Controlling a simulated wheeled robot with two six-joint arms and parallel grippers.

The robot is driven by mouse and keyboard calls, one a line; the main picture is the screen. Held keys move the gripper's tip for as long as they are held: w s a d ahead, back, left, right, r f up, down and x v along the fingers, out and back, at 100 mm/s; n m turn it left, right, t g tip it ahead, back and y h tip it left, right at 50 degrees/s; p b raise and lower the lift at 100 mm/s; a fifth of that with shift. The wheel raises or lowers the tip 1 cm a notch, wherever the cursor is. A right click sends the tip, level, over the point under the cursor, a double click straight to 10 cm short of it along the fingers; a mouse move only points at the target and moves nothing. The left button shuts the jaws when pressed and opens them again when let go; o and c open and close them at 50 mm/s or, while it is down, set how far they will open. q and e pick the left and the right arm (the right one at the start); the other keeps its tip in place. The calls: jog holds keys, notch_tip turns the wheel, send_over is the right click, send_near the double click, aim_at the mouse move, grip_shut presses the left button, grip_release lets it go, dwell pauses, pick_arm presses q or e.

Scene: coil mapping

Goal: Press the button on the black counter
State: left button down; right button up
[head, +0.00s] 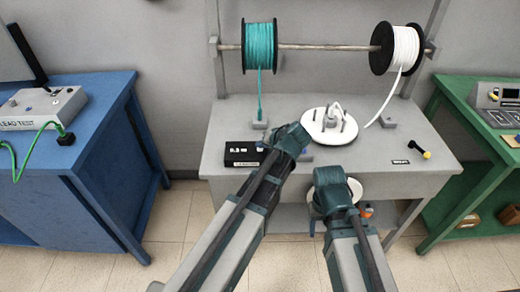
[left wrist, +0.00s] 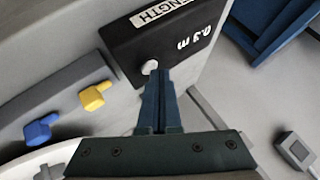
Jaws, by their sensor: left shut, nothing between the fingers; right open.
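The black counter (head: 241,154) sits at the front left of the grey bench, with "0.3 m" on its face. In the left wrist view the counter (left wrist: 190,28) shows a "LENGTH" label and a small white round button (left wrist: 149,67). My left gripper (head: 290,139) is at the counter's right end in the head view. In the left wrist view its shut, empty fingers (left wrist: 163,76) point at the counter, tips right beside the button. I cannot tell whether they touch it. My right gripper (head: 333,186) is open, at the bench's front edge; its fingertips are mostly hidden.
A teal spool (head: 259,47) and a white spool (head: 399,48) hang on a rod above the grey bench (head: 395,128). A white round plate (head: 315,127) stands behind my grippers. Blue (left wrist: 40,130) and yellow (left wrist: 95,96) levers are near the counter. Blue and green tables flank the bench.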

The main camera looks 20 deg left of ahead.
aim_at(261, 152)
pick_arm(q)
jog(key=shift+f, duration=0.2)
jog(key=shift+r, duration=0.15)
dwell(0.3)
jog(key=shift+r+p, duration=0.7)
notch_tip(261, 152, up, 5)
jog(key=p, duration=0.5)
dwell(0.7)
